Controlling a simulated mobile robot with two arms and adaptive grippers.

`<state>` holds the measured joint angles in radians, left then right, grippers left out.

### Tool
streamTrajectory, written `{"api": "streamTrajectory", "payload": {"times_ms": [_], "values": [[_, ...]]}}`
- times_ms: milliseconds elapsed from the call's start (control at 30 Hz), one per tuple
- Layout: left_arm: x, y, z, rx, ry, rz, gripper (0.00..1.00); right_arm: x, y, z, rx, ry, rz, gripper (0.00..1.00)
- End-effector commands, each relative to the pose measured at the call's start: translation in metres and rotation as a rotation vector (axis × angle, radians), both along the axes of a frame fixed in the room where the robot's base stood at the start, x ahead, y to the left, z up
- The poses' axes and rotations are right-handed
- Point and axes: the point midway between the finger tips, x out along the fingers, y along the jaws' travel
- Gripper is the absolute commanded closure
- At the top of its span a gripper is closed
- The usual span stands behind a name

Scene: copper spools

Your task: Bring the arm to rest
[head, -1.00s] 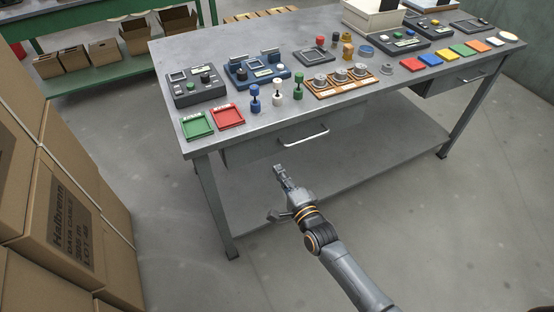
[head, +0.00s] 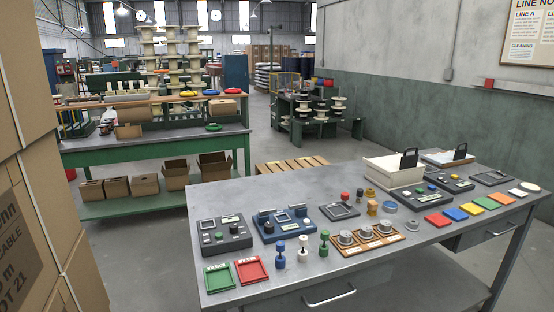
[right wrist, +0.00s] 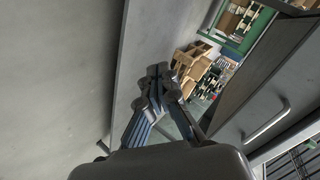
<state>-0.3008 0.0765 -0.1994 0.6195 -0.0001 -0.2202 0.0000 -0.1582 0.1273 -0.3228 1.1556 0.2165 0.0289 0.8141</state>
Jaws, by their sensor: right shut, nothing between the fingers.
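My right gripper (right wrist: 160,85) shows in the right wrist view, with its dark fingers together and nothing between them. It is clear of any object there. It does not show in the head view now. My left gripper is in neither view. The grey metal workbench (head: 388,265) fills the lower right of the head view. In the right wrist view a drawer front with a bar handle (right wrist: 266,120) lies to the right of the fingers, apart from them.
On the workbench are a green tray (head: 219,279), a red tray (head: 251,270), small spools, testers and coloured tiles. Cardboard boxes (head: 30,230) are stacked close on the left. A green bench (head: 150,150) stands behind, with open floor between.

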Motion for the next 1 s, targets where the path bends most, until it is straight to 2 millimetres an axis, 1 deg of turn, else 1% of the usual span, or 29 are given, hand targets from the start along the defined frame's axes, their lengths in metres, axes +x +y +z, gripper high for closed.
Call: {"api": "streamTrajectory", "payload": {"times_ms": [33,67,100,167,200,267,300,333,367,400,500,600,700,1000], "values": [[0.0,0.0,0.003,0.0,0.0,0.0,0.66,-0.028,-0.01,-0.028,-0.088,0.067,0.037,1.0],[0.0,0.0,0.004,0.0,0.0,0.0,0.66,-0.044,-0.016,-0.044,-0.142,0.105,0.067,1.0],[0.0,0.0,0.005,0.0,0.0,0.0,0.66,-0.066,-0.023,-0.064,-0.21,0.154,0.108,1.0],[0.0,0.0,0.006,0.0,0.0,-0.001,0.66,-0.102,-0.034,-0.091,-0.307,0.231,0.177,1.0],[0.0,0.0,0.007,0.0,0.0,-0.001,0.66,-0.127,-0.041,-0.108,-0.366,0.282,0.227,1.0],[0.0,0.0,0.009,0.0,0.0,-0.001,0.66,-0.167,-0.052,-0.129,-0.448,0.358,0.308,1.0],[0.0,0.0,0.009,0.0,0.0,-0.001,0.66,-0.193,-0.059,-0.142,-0.497,0.408,0.365,1.0],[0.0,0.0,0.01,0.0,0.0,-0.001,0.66,-0.213,-0.064,-0.15,-0.53,0.442,0.407,1.0],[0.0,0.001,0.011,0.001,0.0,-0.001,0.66,-0.232,-0.068,-0.157,-0.559,0.477,0.449,1.0],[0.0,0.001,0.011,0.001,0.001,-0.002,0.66,-0.256,-0.074,-0.165,-0.593,0.518,0.505,1.0],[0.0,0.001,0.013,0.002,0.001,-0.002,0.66,-0.306,-0.084,-0.177,-0.655,0.602,0.624,1.0],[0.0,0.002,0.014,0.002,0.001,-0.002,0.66,-0.34,-0.09,-0.183,-0.688,0.654,0.709,1.0],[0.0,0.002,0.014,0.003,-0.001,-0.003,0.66,-0.357,-0.094,-0.186,-0.704,0.68,0.754,1.0],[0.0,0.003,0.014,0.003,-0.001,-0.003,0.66,-0.359,-0.094,-0.186,-0.705,0.683,0.76,1.0]]}}
